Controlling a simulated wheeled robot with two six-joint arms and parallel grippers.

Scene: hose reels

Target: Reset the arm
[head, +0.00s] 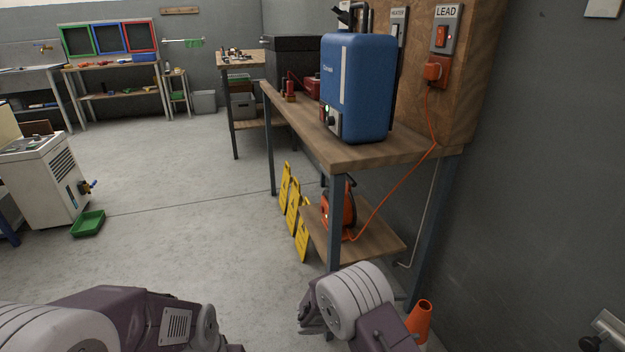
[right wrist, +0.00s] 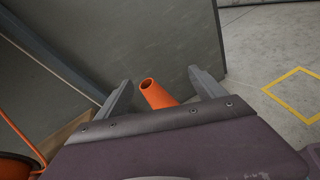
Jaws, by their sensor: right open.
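My right gripper (right wrist: 160,90) is open in the right wrist view, its two grey fingers spread apart with nothing held. An orange traffic cone (right wrist: 158,94) shows between the fingers, beyond them; I cannot tell how far. In the head view my right arm crosses the bottom middle, in front of the bench, and the cone (head: 420,322) stands just right of it. The fingers cannot be made out there. My left arm's links fill the bottom left; its gripper is not in view. An orange hose reel (head: 338,209) sits on the bench's lower shelf.
The wooden bench (head: 383,151) carries a blue machine (head: 357,88). An orange cord (head: 397,185) runs from the LEAD socket (head: 436,72) to the reel. Yellow signs (head: 292,215) lean by the bench. A green tray (head: 88,223) lies at left. The middle floor is clear.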

